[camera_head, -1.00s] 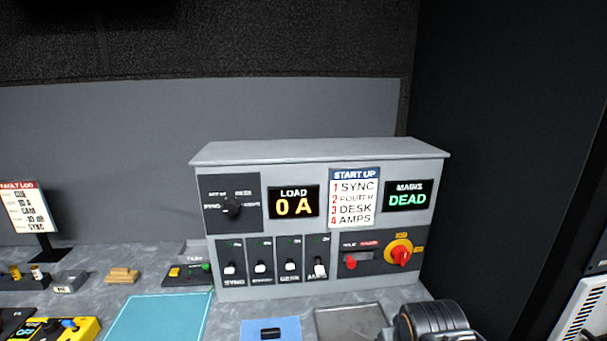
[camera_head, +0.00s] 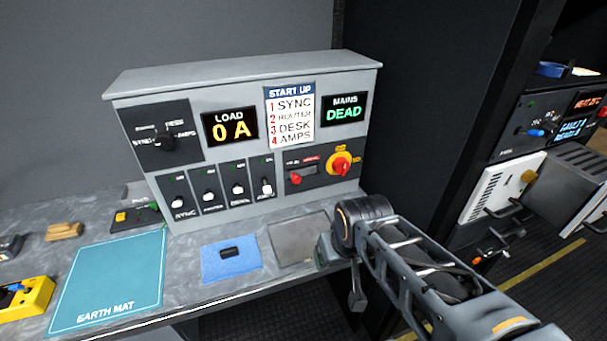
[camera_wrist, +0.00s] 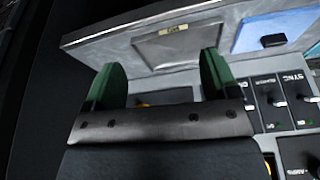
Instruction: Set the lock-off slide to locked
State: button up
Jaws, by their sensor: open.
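The lock-off slide is a small red knob (camera_head: 296,179) near the left end of a short slot on the grey panel's lower right, below small lettering too blurred to read. A red rotary handle on a yellow plate (camera_head: 340,164) is right of it. My gripper (camera_wrist: 161,62) is open and empty, its two green fingers apart in the wrist view. In the head view my arm comes in from the lower right and its end is in front of the panel's right side, low over the desk edge. In the wrist view my gripper hides part of the panel, and I cannot make out the slide.
The panel has several toggle switches (camera_head: 208,196), a dial (camera_head: 164,143), a "0 A" display (camera_head: 230,127) and a "DEAD" display (camera_head: 343,109). A dark wall stands right.

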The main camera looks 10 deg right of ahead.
aim_at(295, 176)
jog(key=k, duration=1.25)
jog(key=u, duration=0.8)
jog(key=i, duration=1.3)
jog(key=z, duration=0.3)
